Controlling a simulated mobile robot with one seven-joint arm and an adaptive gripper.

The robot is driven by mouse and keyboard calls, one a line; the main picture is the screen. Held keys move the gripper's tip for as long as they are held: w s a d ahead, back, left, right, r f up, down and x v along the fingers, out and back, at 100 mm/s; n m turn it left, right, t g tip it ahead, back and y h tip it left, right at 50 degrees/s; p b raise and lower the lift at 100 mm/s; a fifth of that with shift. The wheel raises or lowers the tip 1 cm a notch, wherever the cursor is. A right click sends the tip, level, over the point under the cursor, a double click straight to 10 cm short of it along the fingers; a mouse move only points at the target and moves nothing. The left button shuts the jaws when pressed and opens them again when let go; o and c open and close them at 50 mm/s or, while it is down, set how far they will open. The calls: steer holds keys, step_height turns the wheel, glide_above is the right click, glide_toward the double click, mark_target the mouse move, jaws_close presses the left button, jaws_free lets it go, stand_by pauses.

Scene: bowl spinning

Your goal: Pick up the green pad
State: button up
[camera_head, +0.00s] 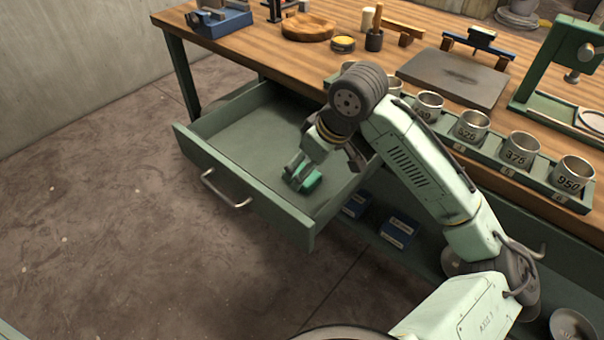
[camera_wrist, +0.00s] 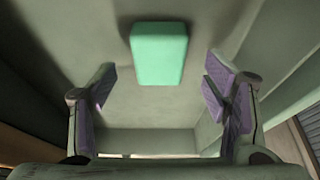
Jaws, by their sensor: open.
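The green pad (camera_head: 309,183) lies on the floor of the open drawer (camera_head: 235,132), near its front right part. In the wrist view the pad (camera_wrist: 159,54) is a plain green block with rounded edges, at the top middle of the picture. My gripper (camera_head: 298,172) is inside the drawer, at the pad, and partly covers it in the head view. In the wrist view my gripper (camera_wrist: 162,92) is open, with a finger at each side and nothing between the pads. The green pad appears just beyond the fingertips, between their lines. I cannot tell the exact gap.
The drawer's front wall with its handle (camera_head: 226,190) and its side walls stand close around my gripper. The wooden bench (camera_head: 250,50) is above, with a row of numbered metal cups (camera_head: 471,126) and a dark plate (camera_head: 455,76). Blue boxes (camera_head: 399,231) lie on the shelf below. The drawer's left part is empty.

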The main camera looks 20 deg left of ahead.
steer(key=x, duration=0.3)
steer(key=shift+f, duration=0.1)
steer(key=c, duration=1.3)
